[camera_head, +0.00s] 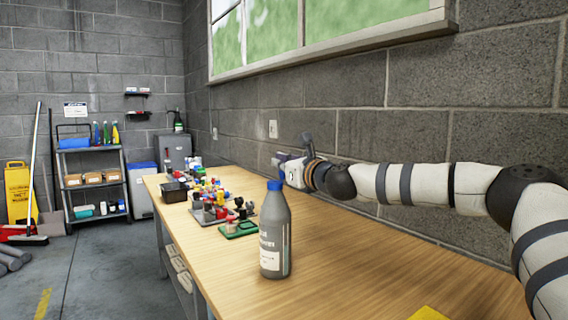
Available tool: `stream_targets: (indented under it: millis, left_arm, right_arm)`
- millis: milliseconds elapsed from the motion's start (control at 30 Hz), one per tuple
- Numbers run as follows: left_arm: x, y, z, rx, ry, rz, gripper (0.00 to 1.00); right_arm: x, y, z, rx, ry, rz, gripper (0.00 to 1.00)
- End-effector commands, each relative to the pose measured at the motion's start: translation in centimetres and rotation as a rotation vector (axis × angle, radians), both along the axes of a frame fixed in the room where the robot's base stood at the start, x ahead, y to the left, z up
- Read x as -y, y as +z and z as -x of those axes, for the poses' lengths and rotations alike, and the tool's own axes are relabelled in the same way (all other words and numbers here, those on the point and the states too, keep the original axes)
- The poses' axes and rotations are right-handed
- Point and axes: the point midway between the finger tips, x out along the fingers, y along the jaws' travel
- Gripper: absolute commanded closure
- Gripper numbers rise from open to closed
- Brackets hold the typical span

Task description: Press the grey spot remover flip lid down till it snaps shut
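A grey bottle (275,235) with a white label stands upright on the wooden table, near the table's left edge. A small blue cap (274,185) sits on top of it. It looks level, but it is too small to tell whether a flip lid is open. My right arm reaches in from the right, and my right gripper (283,160) is behind the bottle, farther along the table near the wall. It is apart from the bottle. Its fingers are small and partly hidden, so I cannot tell whether they are open. My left gripper is out of view.
Several small coloured items and a green pad (238,230) lie farther back on the table (330,270), beside a black bin (173,192). A yellow item (428,313) lies at the front edge. The table right of the bottle is clear. The block wall borders it behind.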

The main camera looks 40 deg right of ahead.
Motion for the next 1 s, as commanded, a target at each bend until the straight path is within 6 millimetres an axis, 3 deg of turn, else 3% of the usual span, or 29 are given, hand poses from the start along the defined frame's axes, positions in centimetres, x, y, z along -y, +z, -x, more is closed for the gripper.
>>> stream_targets:
  millis: [433,967,1000]
  left_arm:
    - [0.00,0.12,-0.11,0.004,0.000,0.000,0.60]
    - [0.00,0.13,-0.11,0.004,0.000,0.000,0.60]
    - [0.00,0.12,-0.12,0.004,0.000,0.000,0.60]
  right_arm:
    - [-0.94,-0.39,-0.14,-0.033,0.001,0.203,1.00]
    - [-1.04,-0.51,-0.17,-0.038,0.002,0.231,1.00]
    - [-1.04,-0.51,-0.17,-0.038,0.002,0.230,0.95]
